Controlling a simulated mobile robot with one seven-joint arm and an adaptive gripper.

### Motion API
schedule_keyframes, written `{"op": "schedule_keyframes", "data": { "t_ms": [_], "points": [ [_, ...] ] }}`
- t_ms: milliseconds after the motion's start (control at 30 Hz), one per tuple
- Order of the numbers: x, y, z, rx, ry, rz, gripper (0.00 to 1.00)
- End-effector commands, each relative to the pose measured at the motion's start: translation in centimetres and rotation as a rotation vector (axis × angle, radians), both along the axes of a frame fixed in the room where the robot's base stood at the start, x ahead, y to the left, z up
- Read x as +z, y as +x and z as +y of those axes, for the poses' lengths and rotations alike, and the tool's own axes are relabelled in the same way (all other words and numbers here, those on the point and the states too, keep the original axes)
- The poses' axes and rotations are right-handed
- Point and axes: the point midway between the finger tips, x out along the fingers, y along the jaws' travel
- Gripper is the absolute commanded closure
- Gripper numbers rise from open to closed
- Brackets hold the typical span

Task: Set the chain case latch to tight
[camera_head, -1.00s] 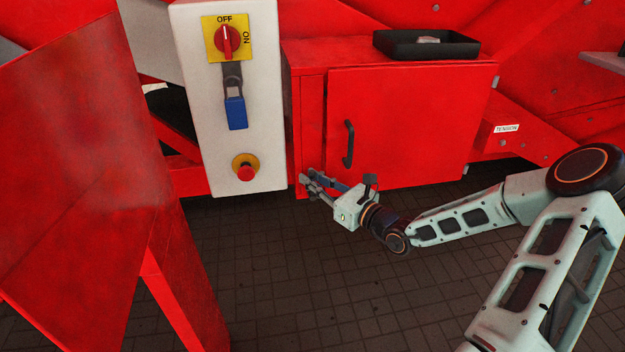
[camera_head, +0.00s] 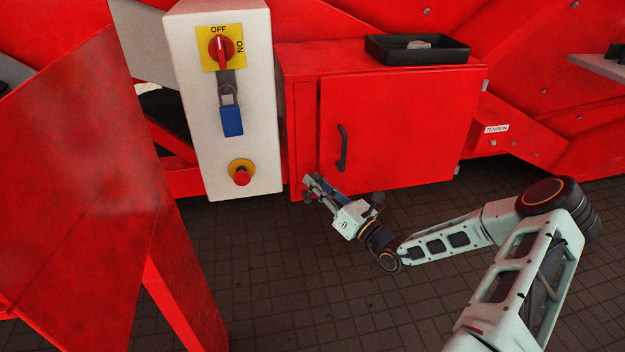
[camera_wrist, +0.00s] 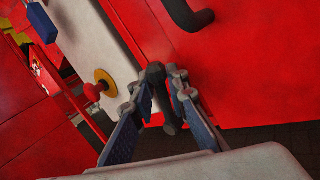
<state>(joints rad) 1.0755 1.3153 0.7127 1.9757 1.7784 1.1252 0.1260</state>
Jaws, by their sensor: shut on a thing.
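The chain case is a red cabinet whose door (camera_head: 400,130) is closed against its frame. A dark grey latch lever (camera_wrist: 157,73) sits near the door's lower left corner in the wrist view. My gripper (camera_head: 309,186) is at that corner, low beside the door edge. In the wrist view my gripper (camera_wrist: 160,86) has its two fingers on either side of the lever, shut on it. The lever runs down between the fingers. In the head view the fingers mostly hide the latch, and I see no readable marking for its setting.
A black door handle (camera_head: 342,148) is right of my gripper. A white control box (camera_head: 205,150) with a red switch, blue padlock and red stop button (camera_head: 241,176) stands to the left. A black tray (camera_head: 378,49) lies on the cabinet. Open tiled floor is below.

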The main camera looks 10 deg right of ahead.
Motion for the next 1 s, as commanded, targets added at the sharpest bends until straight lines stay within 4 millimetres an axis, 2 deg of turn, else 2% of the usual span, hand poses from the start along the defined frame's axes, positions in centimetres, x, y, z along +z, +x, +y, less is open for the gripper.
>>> {"op": "schedule_keyframes", "data": {
  "t_ms": [300, 333, 400, 833, 1000],
  "points": [
    [-0.14, -0.05, 0.03, 0.002, 0.006, 0.002, 1.00],
    [-0.15, -0.05, 0.03, 0.002, 0.005, 0.001, 0.82],
    [-0.14, -0.05, 0.03, 0.002, 0.005, 0.001, 0.75],
    [-0.03, -0.01, -0.02, 0.000, 0.001, 0.000, 0.74],
    [0.09, 0.02, 0.26, 0.001, -0.050, -0.003, 0.74]
  ]
}}
